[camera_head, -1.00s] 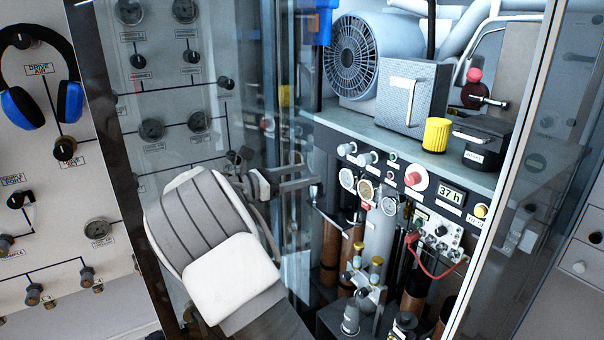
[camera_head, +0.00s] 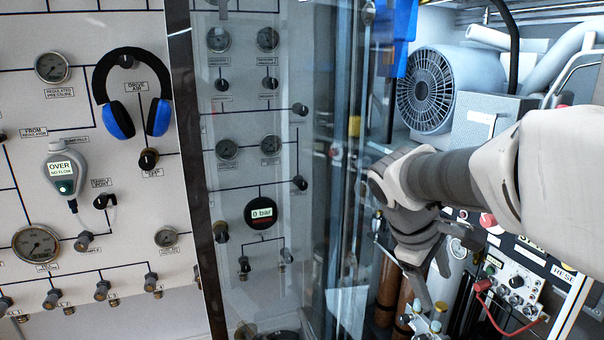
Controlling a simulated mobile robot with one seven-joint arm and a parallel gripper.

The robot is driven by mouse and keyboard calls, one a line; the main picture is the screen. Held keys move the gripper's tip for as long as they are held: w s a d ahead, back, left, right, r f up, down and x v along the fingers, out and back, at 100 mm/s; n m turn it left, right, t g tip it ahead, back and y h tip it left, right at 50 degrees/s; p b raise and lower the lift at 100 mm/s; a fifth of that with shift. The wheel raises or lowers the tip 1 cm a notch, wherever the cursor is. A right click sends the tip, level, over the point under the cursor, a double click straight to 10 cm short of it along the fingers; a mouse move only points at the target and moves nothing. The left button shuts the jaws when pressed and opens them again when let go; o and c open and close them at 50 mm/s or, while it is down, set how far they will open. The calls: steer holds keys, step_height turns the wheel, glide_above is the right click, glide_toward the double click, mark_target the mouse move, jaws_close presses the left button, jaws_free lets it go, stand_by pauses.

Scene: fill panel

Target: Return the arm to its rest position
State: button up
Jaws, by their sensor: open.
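My gripper (camera_head: 428,268) is in the right half of the head view, at the end of my arm, which reaches in from the right edge. Its fingers point down and are apart, with nothing seen between them. It is in front of the machine cabinet, above and near brass-topped fittings (camera_head: 437,318); I cannot tell the exact gap. My wrist and forearm hide much of the shelf and the control row behind them.
A glass panel with a dark edge (camera_head: 197,150) stands left of my arm. The gauge wall (camera_head: 100,270) behind carries headphones (camera_head: 122,118) and a handheld meter reading OVER (camera_head: 61,170). Inside the cabinet are a fan unit (camera_head: 430,92), brown cylinders (camera_head: 388,285) and a red cable (camera_head: 487,310).

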steer(key=s+a+f+m+t+y, duration=0.1)
steer(key=s+a+m+y, duration=0.1)
steer(key=s+a+m, duration=0.2)
steer(key=s+a+f+m+t+y+b, duration=0.1)
steer(key=s+a+m+t+y, duration=0.1)
steer(key=s, duration=0.9)
steer(key=shift+a+m+t+y, duration=0.3)
steer(key=shift+a+m+y, duration=0.2)
steer(key=shift+a+m, duration=0.55)
